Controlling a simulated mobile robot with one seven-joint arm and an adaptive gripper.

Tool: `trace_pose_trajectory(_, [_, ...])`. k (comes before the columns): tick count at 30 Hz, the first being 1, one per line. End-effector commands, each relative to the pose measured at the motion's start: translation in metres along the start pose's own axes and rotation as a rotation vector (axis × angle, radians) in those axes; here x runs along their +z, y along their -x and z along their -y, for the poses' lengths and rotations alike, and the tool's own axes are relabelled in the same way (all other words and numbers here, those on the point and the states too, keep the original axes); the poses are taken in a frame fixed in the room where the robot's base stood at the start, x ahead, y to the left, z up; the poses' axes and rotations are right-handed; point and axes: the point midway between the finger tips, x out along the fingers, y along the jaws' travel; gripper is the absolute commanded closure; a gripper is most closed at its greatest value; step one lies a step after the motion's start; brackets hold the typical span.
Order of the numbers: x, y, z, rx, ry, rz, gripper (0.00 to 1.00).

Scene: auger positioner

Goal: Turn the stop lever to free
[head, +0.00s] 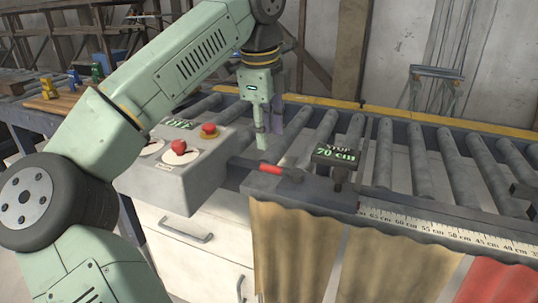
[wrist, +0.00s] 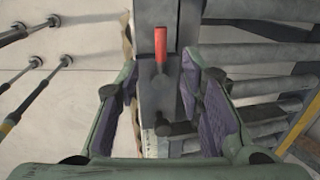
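The stop lever has a red handle (head: 270,168) that points left along the front rail from a dark pivot. It also shows in the wrist view (wrist: 160,44), upper middle, with its pivot nearer me. My gripper (head: 268,142) points down just above and behind the handle in the head view. In the wrist view my gripper (wrist: 161,63) is open and empty. Its purple-padded fingers stand apart to the left and right of the handle in the picture; the gap in height cannot be judged.
A grey control box (head: 178,180) with red buttons stands left of the lever. The roller conveyor (head: 420,160) runs behind and right. A centimetre scale (head: 440,230) lies along the front rail. Drawers (head: 195,240) and hanging curtain strips (head: 290,250) are below.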

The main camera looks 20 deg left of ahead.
Motion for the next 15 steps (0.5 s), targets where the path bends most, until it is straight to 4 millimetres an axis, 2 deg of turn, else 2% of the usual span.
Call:
trace_pose_trajectory(9, [-0.002, -0.059, 0.000, 0.000, -0.005, -0.006, 0.65])
trace_pose_trajectory(15, [-0.002, -0.081, 0.001, -0.002, -0.005, -0.005, 0.65])
